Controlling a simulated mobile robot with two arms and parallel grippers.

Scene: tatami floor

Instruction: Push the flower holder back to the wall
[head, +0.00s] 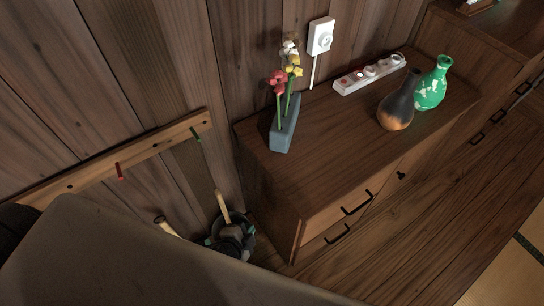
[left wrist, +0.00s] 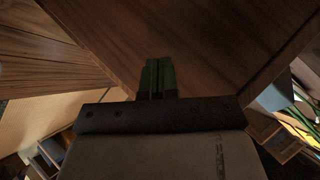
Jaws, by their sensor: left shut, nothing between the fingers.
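The flower holder (head: 285,128) is a narrow blue-grey block on the left part of the wooden cabinet top. It holds red, yellow and whitish flowers on green stems. Its long side runs from the front towards the plank wall (head: 245,50); its far end is close to the wall, but I cannot tell if they touch. My left gripper (left wrist: 157,66) shows in the left wrist view, dark green fingers shut and empty, in front of brown wood. Its fingertips are not clear in the head view, so its distance to the holder cannot be told. My right gripper is not in view.
A dark orange-based vase (head: 396,105) and a green-white vase (head: 434,84) stand right of the holder. A white power strip (head: 368,75) lies by the wall below an outlet (head: 320,37). The cabinet top (head: 335,125) is clear between holder and vases. A hook rail (head: 120,160) is at left.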

